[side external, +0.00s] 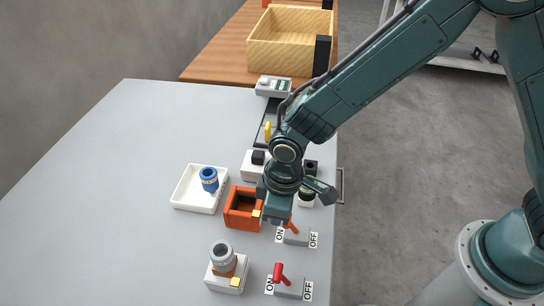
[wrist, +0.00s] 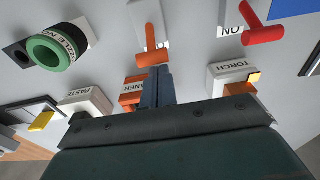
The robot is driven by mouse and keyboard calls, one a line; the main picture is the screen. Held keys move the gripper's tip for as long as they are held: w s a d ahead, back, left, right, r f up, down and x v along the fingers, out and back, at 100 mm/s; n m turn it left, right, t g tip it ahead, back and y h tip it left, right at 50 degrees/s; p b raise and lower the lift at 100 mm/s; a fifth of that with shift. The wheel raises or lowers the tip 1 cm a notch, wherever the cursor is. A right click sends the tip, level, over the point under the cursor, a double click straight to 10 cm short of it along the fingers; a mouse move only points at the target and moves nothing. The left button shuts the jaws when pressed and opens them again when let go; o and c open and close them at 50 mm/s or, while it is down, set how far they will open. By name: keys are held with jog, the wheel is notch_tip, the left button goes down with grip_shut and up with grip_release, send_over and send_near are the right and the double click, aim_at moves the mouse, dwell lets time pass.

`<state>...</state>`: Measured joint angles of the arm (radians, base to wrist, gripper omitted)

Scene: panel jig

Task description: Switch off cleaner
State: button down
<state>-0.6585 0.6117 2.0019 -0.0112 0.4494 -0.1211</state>
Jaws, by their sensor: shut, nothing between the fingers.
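The cleaner holder (side external: 242,209) is an orange open box; part of its lettering, ending "ANER", shows in the wrist view (wrist: 133,93). Beside it is a switch with an orange lever (side external: 291,227), between ON and OFF labels. The lever leans toward ON in the side view. In the wrist view the orange lever (wrist: 153,56) has a crossbar grip at its end. My gripper (side external: 277,216) points down between the orange box and this lever. Its shut, empty fingers (wrist: 155,88) appear just short of the crossbar; I cannot tell whether they touch it.
A second switch with a red lever (side external: 280,275) stands nearer the front, by the torch holder (wrist: 235,77). A white tray (side external: 183,203) holds a blue cylinder (side external: 209,179). A green ring (wrist: 52,51) and paste holder (wrist: 88,103) are nearby. The panel's left is clear.

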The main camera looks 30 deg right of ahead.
aim_at(297, 232)
jog(key=shift+s+d+r, duration=0.25)
jog(key=shift+s+d, duration=0.05)
dwell(0.9)
jog(key=shift+s+d+r, duration=0.25)
jog(key=shift+s+d, duration=0.3)
jog(key=shift+s+d+r, duration=0.15)
jog(key=shift+s+d, duration=0.5)
jog(key=shift+s, duration=0.05)
jog(key=shift+s+d, duration=0.8)
jog(key=shift+d, duration=0.05)
jog(key=shift+s+d+f, duration=0.45)
jog(key=shift+d+f, duration=0.05)
jog(key=shift+d, duration=0.05)
jog(key=shift+s+d+r, duration=0.1)
jog(key=shift+d+r, duration=0.05)
jog(key=s+d+r, duration=0.4)
jog(key=r, duration=0.2)
jog(key=shift+s+r, duration=0.1)
